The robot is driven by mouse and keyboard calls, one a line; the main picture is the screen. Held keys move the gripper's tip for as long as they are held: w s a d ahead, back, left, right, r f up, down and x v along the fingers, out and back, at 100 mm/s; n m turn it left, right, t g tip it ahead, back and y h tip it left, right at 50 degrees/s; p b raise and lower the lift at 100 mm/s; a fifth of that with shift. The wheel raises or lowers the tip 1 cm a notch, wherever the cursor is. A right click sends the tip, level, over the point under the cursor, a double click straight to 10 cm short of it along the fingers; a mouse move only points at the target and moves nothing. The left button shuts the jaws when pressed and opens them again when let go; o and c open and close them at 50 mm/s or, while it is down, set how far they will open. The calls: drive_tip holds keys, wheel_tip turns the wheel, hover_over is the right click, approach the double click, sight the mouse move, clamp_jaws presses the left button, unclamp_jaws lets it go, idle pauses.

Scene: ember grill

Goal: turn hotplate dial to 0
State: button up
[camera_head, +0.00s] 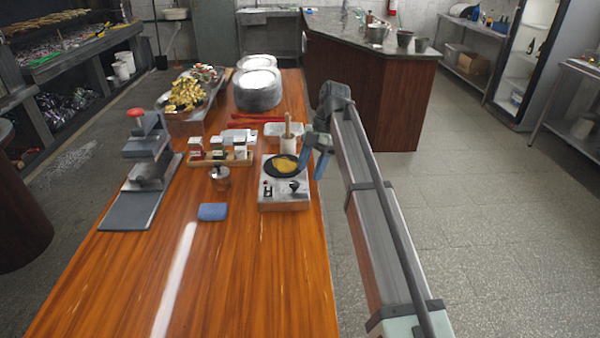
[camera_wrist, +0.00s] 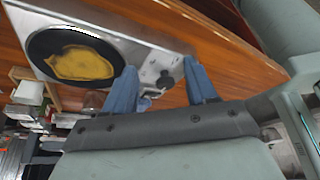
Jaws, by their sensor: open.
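The hotplate (camera_head: 285,204) is a small silver box near the right edge of the wooden table. A black pan (camera_head: 270,168) with a yellow, flat piece of food (camera_head: 286,164) lies on its top. The dial (camera_head: 294,187) is a dark knob at the front right of the hotplate; the wrist view shows the dial (camera_wrist: 165,80) too. Its pointer setting is too small to read. My gripper (camera_head: 319,158) has blue fingers and is above the hotplate's right side. In the wrist view my gripper (camera_wrist: 163,80) is open, with the dial appearing between its fingers; I cannot tell whether they touch.
A wooden rack of small boxes (camera_head: 218,158) and a metal pot (camera_head: 220,178) stand left of the hotplate. A wooden-handled tool (camera_head: 288,135) stands just behind the pan. The table's front is clear.

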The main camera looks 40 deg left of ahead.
drive_tip(key=w, duration=0.7)
drive_tip(key=shift+d, duration=0.4)
